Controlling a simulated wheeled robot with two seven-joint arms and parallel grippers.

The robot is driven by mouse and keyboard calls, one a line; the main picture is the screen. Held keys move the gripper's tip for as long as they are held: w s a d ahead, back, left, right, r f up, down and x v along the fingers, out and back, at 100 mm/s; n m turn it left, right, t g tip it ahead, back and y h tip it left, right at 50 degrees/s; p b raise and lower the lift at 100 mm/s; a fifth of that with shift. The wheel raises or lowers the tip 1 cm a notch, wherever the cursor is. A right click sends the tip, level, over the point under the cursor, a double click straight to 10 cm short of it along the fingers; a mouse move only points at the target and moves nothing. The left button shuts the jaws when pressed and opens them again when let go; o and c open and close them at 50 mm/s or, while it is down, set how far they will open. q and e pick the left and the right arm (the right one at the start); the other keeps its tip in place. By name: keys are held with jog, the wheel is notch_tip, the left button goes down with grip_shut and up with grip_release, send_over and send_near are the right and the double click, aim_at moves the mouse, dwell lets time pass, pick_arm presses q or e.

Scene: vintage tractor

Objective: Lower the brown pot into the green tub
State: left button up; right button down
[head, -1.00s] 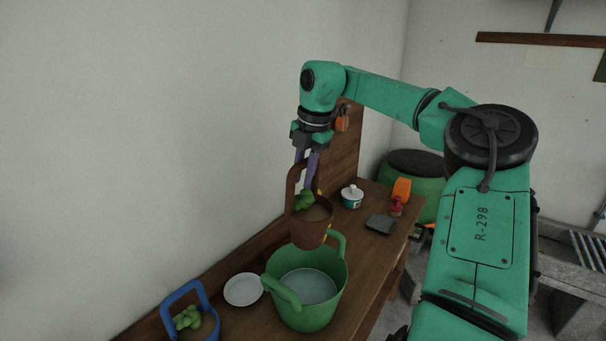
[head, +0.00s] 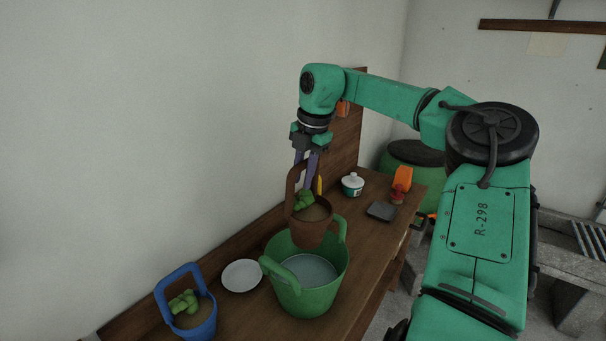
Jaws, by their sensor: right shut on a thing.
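The brown pot (head: 309,233) hangs upright by its tall handle from my right gripper (head: 307,171), which is shut on that handle. A green plant (head: 304,199) sits in the pot. The green tub (head: 305,302) stands on the bench below, with two raised handles and a pale grey-blue inside. In the picture the pot overlaps the tub's back rim; its base shows against the tub's inner back wall. I cannot tell whether pot and tub touch. My left gripper is out of view.
A white plate (head: 242,275) lies left of the tub, and a blue pot (head: 196,321) with a plant stands at the front left. A white jar (head: 352,184), a dark grey block (head: 381,211) and an orange item (head: 402,178) stand behind to the right on the wooden bench (head: 353,265).

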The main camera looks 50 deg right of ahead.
aim_at(303, 244)
jog(key=shift+f+b, duration=5.9)
jog(key=shift+f, duration=2.15)
jog(key=shift+f+b, duration=1.8)
jog(key=shift+f, duration=0.7)
jog(key=c, duration=0.7)
grip_release()
jog(key=shift+o, duration=0.2)
jog(key=shift+s+r, duration=0.1)
